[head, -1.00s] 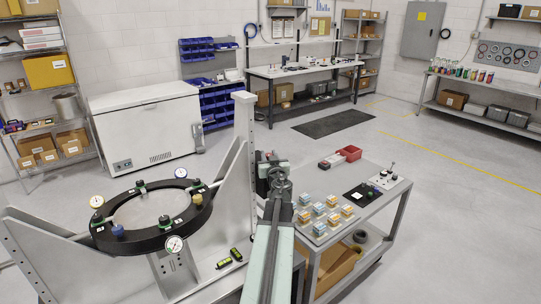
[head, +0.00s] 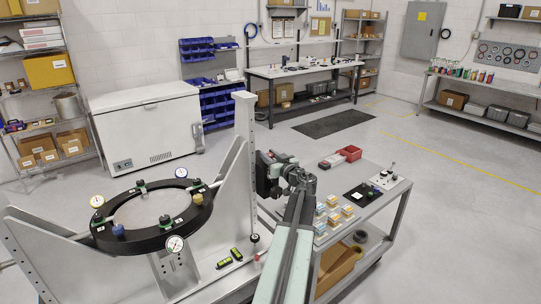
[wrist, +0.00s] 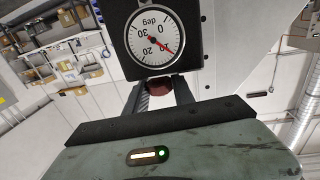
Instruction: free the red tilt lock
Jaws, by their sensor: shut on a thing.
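In the wrist view, the dark red tilt lock (wrist: 160,88) is a knob just below a black-framed dial (wrist: 162,36) marked in degrees. My gripper (wrist: 160,92) is shut on the knob, with one dark finger on each side. The fingers hide part of it. In the head view, my arm's end is against the right side of the fixture's tall grey upright (head: 245,125), and the knob is hidden there. The fixture's black ring (head: 128,241) holds a round mirror (head: 150,208) to the left.
Dial gauges (head: 175,244) and coloured knobs sit around the ring. A cart (head: 352,222) with small boxes and a red bin (head: 349,153) stands to the right. Floor beyond is clear.

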